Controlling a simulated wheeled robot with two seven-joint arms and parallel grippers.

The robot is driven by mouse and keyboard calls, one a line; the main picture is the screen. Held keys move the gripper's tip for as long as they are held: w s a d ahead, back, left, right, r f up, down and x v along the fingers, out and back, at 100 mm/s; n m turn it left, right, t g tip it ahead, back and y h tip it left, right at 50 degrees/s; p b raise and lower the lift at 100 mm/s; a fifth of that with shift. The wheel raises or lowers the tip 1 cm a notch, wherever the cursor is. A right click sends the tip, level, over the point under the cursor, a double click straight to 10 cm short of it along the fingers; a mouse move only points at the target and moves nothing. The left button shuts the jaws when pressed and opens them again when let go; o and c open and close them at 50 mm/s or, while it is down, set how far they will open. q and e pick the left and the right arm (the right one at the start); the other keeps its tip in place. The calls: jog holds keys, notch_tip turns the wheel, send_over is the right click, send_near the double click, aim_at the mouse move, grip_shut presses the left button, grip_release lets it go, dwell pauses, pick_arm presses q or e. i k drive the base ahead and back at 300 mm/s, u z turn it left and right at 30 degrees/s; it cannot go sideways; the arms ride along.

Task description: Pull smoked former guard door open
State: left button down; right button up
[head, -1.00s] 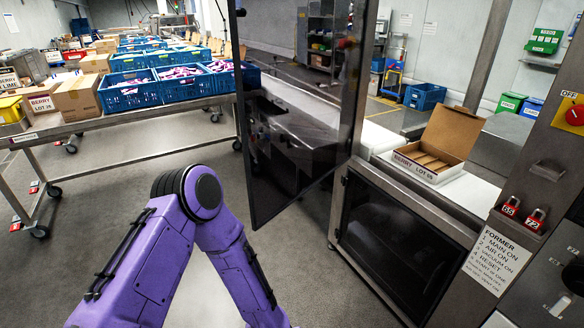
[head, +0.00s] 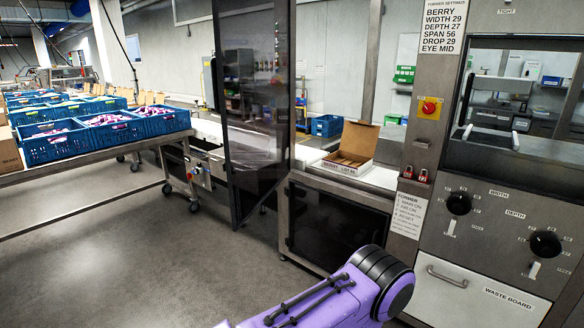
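The smoked former guard door (head: 252,115) is a tall, dark, see-through panel in a dark frame. It stands swung out at an angle from the machine, with its right edge by the steel post and its left edge out over the floor. Conveyor and room parts show through it. A purple arm link of mine with a black joint crosses the bottom of the head view, right of the middle. Neither gripper is in view, so I cannot see whether either one touches the door.
An open carton (head: 349,147) sits on the former's bed behind the opening. The control panel (head: 502,205) with knobs and a waste board drawer (head: 470,290) stands at right. A table with blue crates (head: 60,140) is at left. The grey floor (head: 150,260) between is clear.

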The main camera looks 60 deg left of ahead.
aim_at(251, 66)
jog(key=u, duration=0.1)
jog(key=i, duration=0.55)
jog(key=u, duration=0.85)
jog(key=i, duration=1.45)
jog(key=u, duration=1.85)
jog(key=i, duration=0.75)
jog(key=u, duration=0.85)
